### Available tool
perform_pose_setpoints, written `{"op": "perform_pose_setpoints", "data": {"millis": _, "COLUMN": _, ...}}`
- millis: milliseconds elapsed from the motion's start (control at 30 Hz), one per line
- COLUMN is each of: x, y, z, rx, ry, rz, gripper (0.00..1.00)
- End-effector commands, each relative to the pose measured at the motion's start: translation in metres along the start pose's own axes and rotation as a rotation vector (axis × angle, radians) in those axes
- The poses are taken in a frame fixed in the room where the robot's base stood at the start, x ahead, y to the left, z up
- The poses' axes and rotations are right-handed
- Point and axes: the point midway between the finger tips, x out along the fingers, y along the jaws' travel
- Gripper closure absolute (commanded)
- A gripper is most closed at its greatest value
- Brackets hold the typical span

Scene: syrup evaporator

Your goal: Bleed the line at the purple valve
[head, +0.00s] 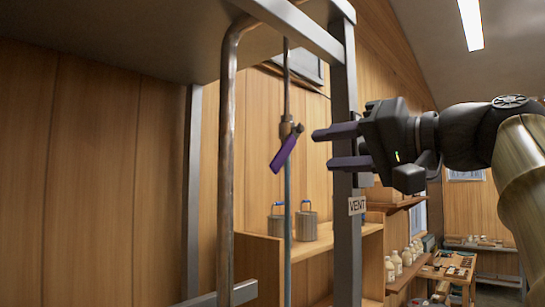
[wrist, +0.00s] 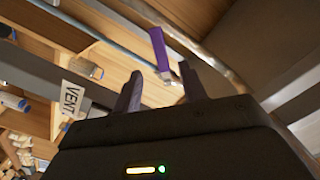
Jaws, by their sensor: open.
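The purple valve lever (head: 284,152) sits on a brass valve body (head: 290,128) on a thin vertical pipe. In the head view the lever slants down to the left from the body. My gripper (head: 335,148) is open, its two dark fingers pointing left toward the lever, with a visible gap between fingertips and lever. In the wrist view the purple lever (wrist: 160,53) shows ahead of the fingertips, roughly in line with the space between them, and my gripper (wrist: 160,85) is empty. The fingers do not appear to touch the lever.
A steel frame post (head: 346,160) stands by my fingers, with a VENT tag (head: 357,205) on it. A bent brown pipe (head: 228,150) runs left of the valve. Behind are a wooden shelf (head: 260,250) with metal cans (head: 306,222) and bottles (head: 396,262).

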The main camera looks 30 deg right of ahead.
Motion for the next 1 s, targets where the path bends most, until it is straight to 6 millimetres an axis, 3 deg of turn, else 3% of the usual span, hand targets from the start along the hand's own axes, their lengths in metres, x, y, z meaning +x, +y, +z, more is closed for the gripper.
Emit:
{"op": "perform_pose_setpoints", "data": {"millis": 600, "x": 0.107, "y": -0.001, "z": -0.001, "rx": 0.001, "ry": -0.001, "rz": 0.000, "gripper": 0.58}}
{"op": "perform_pose_setpoints", "data": {"millis": 767, "x": 0.120, "y": 0.000, "z": -0.001, "rx": 0.002, "ry": 0.000, "rz": 0.000, "gripper": 0.58}}
{"op": "perform_pose_setpoints", "data": {"millis": 1000, "x": 0.122, "y": 0.001, "z": 0.000, "rx": 0.001, "ry": 0.000, "rz": 0.000, "gripper": 0.58}}
